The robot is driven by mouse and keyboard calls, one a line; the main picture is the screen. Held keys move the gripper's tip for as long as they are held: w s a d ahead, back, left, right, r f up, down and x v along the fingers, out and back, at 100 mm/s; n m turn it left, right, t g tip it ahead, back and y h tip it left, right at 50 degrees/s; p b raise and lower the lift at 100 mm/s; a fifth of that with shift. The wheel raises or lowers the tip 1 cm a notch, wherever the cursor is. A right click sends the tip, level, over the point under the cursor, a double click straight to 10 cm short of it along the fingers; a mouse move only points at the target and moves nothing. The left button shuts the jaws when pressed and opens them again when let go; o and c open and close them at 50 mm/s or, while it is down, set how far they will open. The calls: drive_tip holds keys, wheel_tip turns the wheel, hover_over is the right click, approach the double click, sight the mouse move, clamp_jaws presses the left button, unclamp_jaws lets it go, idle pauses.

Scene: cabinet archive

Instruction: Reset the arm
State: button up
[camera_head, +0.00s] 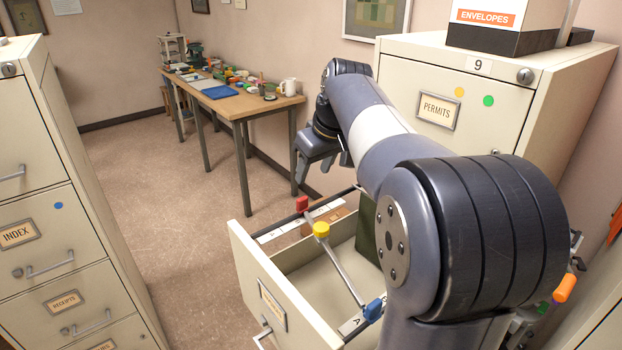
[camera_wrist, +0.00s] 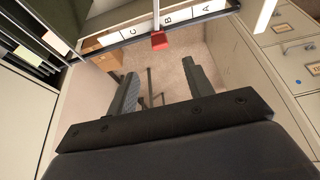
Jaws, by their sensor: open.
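My gripper (camera_head: 316,160) is above the far side of an open drawer in the head view, with my arm reaching over from the right. In the wrist view its two fingers (camera_wrist: 163,92) stand apart with nothing between them. The open drawer (camera_head: 268,290) belongs to the cabinet marked 9 with a PERMITS label (camera_head: 438,110). A rail across the drawer carries a yellow piece (camera_head: 321,230) and a blue piece (camera_head: 373,309). A red piece (camera_head: 302,203) sits on the far lettered edge; it also shows in the wrist view (camera_wrist: 159,41).
A cabinet labelled INDEX (camera_head: 18,234) stands at the left. A long table (camera_head: 262,106) with several small items runs along the back wall. An ENVELOPES box (camera_head: 490,22) sits on top of cabinet 9. The floor (camera_head: 160,190) between is clear.

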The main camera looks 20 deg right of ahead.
sight(300, 200)
idle(0.3)
drive_tip(key=p+x, duration=0.1)
drive_tip(key=x, duration=1)
drive_tip(key=shift+s+a+r, duration=0.1)
drive_tip(key=shift+s+a, duration=0.1)
drive_tip(key=shift+a, duration=0.05)
